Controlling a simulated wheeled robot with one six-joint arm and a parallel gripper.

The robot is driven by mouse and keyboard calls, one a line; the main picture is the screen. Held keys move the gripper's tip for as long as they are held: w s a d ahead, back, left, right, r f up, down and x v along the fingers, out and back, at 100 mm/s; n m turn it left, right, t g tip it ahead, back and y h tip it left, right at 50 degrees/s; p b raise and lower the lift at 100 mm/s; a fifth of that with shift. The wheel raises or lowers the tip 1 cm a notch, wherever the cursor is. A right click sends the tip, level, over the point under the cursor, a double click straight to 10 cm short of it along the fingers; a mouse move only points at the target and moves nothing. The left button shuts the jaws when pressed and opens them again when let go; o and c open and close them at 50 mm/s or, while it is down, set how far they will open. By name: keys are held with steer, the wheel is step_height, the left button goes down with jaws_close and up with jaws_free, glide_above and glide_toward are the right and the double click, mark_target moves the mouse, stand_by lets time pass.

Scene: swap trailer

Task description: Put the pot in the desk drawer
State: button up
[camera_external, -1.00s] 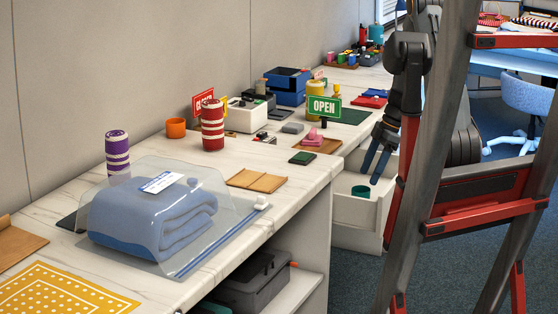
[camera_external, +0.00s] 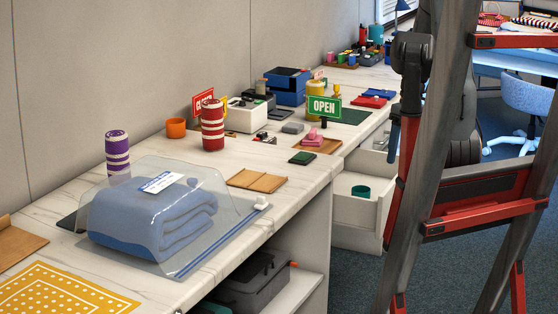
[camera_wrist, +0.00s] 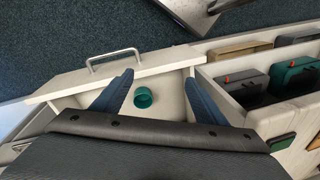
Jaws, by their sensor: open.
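A small green pot (camera_external: 361,191) sits inside the open white desk drawer (camera_external: 354,212) under the counter. In the wrist view the pot (camera_wrist: 143,97) rests on the drawer floor (camera_wrist: 170,88), behind the front panel with its metal handle. My gripper (camera_wrist: 154,92) is open, its two blue-grey fingers apart on either side of the pot in the picture and holding nothing. In the external view my gripper (camera_external: 391,142) is above the drawer at its right, largely hidden by the dark ladder-like frame.
The drawer is pulled out beside the counter end. The ladder-like frame (camera_external: 436,130) with red steps stands in front of the arm. The counter (camera_external: 285,190) holds a bagged blue towel (camera_external: 155,215), cups and signs. Open carpet (camera_external: 350,280) lies below.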

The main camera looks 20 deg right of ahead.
steer(key=s+r+m+h, duration=0.1)
steer(key=s+r+m, duration=0.1)
steer(key=s+m, duration=0.5)
steer(key=shift+s+d+m+h, duration=0.3)
steer(key=shift+s+d+h, duration=0.15)
steer(key=shift+s, duration=0.65)
